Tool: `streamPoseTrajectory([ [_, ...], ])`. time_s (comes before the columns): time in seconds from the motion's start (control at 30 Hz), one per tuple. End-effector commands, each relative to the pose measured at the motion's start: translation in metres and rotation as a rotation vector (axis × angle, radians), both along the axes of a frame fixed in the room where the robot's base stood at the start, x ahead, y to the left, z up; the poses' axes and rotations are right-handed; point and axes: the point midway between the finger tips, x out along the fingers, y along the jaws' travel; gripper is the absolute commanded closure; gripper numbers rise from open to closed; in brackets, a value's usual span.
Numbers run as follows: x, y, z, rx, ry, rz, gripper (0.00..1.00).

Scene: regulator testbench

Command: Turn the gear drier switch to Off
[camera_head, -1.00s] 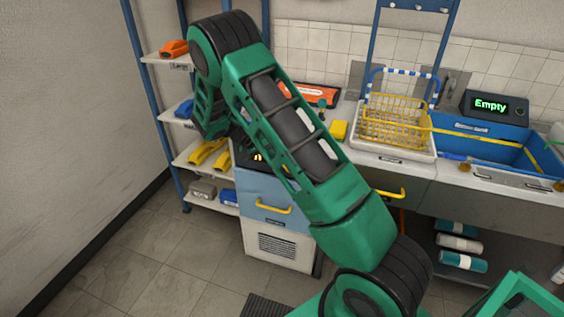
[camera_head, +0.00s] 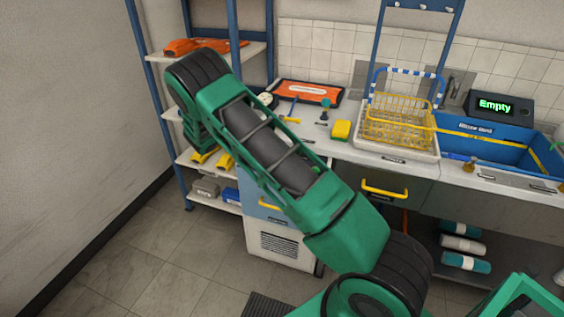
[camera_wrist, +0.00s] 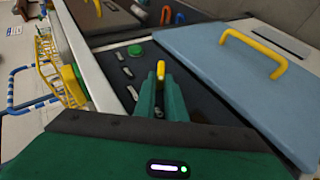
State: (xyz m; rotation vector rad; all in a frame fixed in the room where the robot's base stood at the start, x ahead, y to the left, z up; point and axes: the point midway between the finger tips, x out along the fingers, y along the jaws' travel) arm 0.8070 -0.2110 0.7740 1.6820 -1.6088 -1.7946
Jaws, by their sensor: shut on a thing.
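In the wrist view, my gripper (camera_wrist: 161,88) is shut on a small yellow switch handle (camera_wrist: 161,70), whose tip shows between the green fingers. The switch stands on the dark control panel (camera_wrist: 205,98) of the drier. Its lower part and any position marks are hidden by the fingers, so its setting cannot be read. In the head view, the drier's light blue front and white vented base (camera_head: 283,247) show below my arm. My gripper and the panel are hidden there behind my arm.
A green button (camera_wrist: 135,50) and several small grey fittings sit beside the switch. A light blue door (camera_wrist: 245,85) with a yellow handle (camera_wrist: 255,52) lies right of the panel. The counter bears a yellow basket (camera_head: 395,122), a yellow sponge (camera_head: 341,130) and an "Empty" display (camera_head: 496,104).

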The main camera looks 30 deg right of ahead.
Motion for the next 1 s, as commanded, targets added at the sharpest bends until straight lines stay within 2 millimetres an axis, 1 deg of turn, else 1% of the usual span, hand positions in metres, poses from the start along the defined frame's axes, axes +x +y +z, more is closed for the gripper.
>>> streamPoseTrajectory([
  [0.03,0.005,0.006,-0.002,0.010,-0.005,0.017,1.00],
  [0.07,0.005,0.006,-0.002,0.010,-0.005,0.017,0.83],
  [0.1,0.005,0.006,-0.002,0.009,-0.005,0.015,0.73],
  [0.13,0.005,0.006,-0.001,0.009,-0.005,0.015,0.71],
  [0.4,0.002,0.003,0.000,0.005,-0.002,0.007,0.71],
  [0.53,0.005,0.008,0.004,0.003,-0.003,0.008,0.71],
  [0.67,0.011,0.022,0.014,0.003,-0.004,0.009,0.71],
  [0.9,0.028,0.056,0.040,0.004,-0.004,0.010,0.71],
  [1.0,0.033,0.068,0.049,0.004,-0.004,0.010,0.71],
])
